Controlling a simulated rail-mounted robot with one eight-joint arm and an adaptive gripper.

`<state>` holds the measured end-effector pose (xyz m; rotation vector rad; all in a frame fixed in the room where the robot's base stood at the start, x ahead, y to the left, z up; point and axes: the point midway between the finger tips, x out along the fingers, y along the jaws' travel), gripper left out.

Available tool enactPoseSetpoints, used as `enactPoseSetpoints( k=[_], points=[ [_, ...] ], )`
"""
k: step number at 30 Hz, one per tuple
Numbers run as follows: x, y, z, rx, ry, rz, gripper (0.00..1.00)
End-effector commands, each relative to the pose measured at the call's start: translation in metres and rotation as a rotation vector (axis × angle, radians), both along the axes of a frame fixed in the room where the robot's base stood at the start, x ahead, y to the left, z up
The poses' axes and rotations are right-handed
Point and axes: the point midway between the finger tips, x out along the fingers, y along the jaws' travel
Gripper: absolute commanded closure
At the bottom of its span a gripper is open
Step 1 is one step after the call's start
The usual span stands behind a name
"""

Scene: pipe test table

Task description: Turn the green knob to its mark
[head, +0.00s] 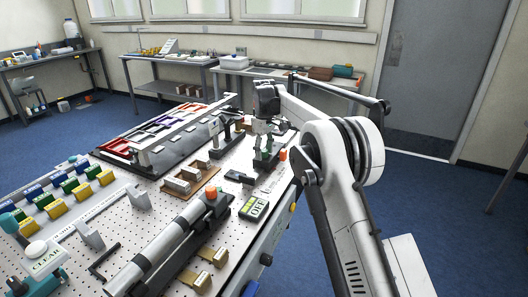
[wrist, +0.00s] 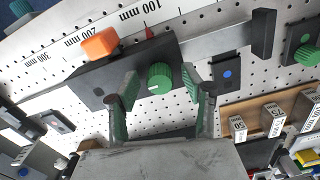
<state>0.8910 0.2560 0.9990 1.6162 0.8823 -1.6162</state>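The green knob (wrist: 160,78) is round and ribbed, with a short white line on its face, in the wrist view. It sits on a dark carriage block (wrist: 128,72). A small red pointer (wrist: 149,32) shows at the block's far edge, against a white scale (wrist: 120,28) printed in millimetres, near the 100 mm end. My gripper (wrist: 161,84) is open, with one green-padded finger on each side of the knob and gaps visible between. In the head view my gripper (head: 265,138) is low over the far right of the table, hiding most of the knob.
An orange block (wrist: 100,43) stands on the carriage, left of the knob. A wooden holder with numbered blocks (wrist: 270,118) lies to the right in the wrist view.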

Motion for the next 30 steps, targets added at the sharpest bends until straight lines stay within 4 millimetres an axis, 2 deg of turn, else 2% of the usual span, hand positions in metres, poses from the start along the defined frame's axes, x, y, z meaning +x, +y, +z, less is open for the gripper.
enactPoseSetpoints(
  k=[8, 11, 22, 30],
  points=[
    [0.000, 0.000, 0.008, 0.000, 0.000, 0.000, 0.56],
    [0.000, 0.000, 0.020, 0.000, 0.000, 0.000, 0.56],
    [0.000, 0.000, 0.092, 0.000, 0.000, 0.000, 0.56],
    [0.000, 0.000, 0.116, 0.000, 0.000, 0.000, 0.56]
  ],
)
